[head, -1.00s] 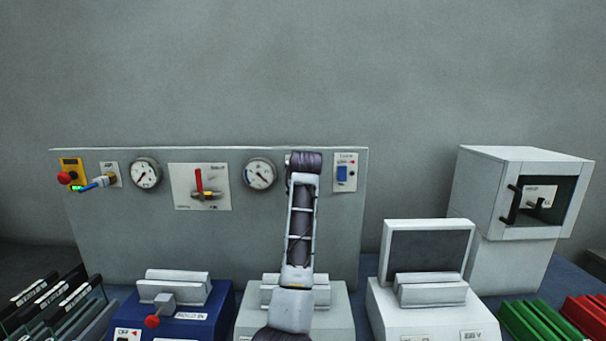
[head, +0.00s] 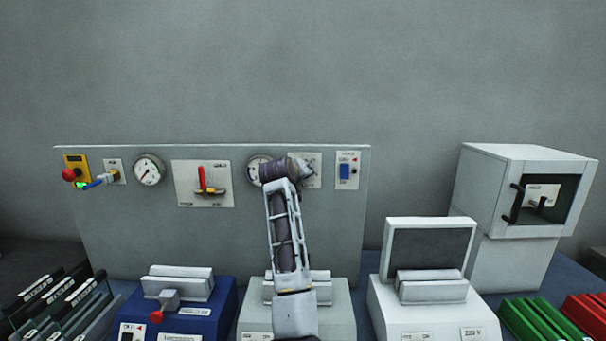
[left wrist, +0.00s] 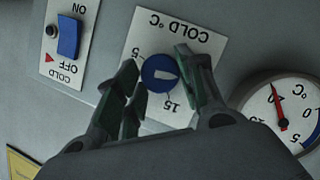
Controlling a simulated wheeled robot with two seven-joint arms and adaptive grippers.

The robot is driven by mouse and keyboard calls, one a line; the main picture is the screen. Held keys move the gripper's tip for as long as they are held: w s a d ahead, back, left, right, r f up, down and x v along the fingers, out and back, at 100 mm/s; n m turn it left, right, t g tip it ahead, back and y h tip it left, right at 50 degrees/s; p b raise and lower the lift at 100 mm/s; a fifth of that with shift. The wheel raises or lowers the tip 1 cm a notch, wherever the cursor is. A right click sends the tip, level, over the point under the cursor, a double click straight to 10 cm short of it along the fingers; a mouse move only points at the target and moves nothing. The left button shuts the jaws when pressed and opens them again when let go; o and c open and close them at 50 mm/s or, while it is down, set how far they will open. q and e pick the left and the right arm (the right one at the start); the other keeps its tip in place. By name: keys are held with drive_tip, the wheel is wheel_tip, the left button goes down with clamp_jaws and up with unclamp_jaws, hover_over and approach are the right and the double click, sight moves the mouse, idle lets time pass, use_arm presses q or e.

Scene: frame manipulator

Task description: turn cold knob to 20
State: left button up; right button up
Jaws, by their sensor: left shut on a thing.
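The cold knob (left wrist: 161,73) is a round blue dial with a white mark, on a white plate (left wrist: 178,40) labelled COLD °C, seen upside down in the left wrist view. The numbers 5 and 15 show beside the knob; the rest of the scale is partly hidden and I cannot read the exact setting. My left gripper (left wrist: 158,68) is shut on the knob, one finger on each side. In the head view the same plate (head: 313,160) shows behind my left gripper (head: 304,169), which hides the knob. My right gripper is out of view.
A blue cold switch (left wrist: 68,37) sits beside the plate. A round gauge (left wrist: 285,113) with a red needle is on its other side. The grey panel (head: 120,230) also carries a red-handled valve (head: 202,180). A white machine (head: 425,305) stands at lower right.

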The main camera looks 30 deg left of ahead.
use_arm(q)
drive_tip(key=shift+f+n, duration=0.25)
drive_tip(key=shift+n, duration=0.05)
drive_tip(key=o, duration=1)
drive_tip(key=shift+r, duration=0.1)
drive_tip(key=shift+r, duration=0.15)
drive_tip(key=v, duration=1.2)
drive_tip(key=shift+f, duration=0.2)
